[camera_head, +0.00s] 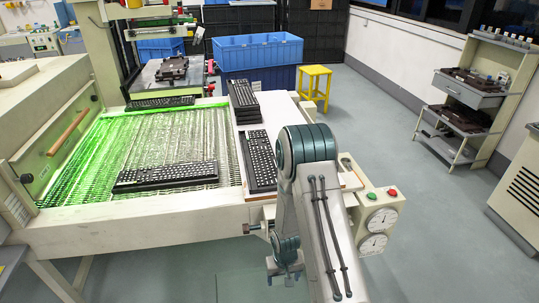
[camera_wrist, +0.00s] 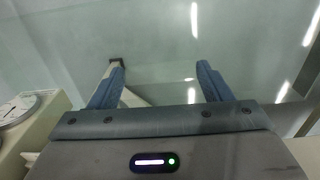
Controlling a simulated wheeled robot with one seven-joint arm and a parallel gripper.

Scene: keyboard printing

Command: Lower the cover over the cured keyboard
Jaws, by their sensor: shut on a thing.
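My gripper (camera_head: 286,270) is low in front of the machine's near edge, by the front right corner. In the wrist view its two blue fingers (camera_wrist: 160,72) stand apart. They hold what looks like a clear, faintly green cover (camera_wrist: 160,35); its edges are hard to make out. In the head view a faint tinted patch, probably this cover (camera_head: 236,268), shows left of my gripper. A black keyboard (camera_head: 259,162) lies on the white side board, apart from my gripper. Another keyboard (camera_head: 166,176) lies on the green-lit mesh belt. I cannot tell which one is cured.
A keyboard stack (camera_head: 244,102) stands behind on the white board (camera_head: 284,115). Another keyboard (camera_head: 160,102) lies at the belt's far end. A box with gauges and buttons (camera_head: 378,215) sits beside my arm. A yellow stool (camera_head: 314,83) stands behind.

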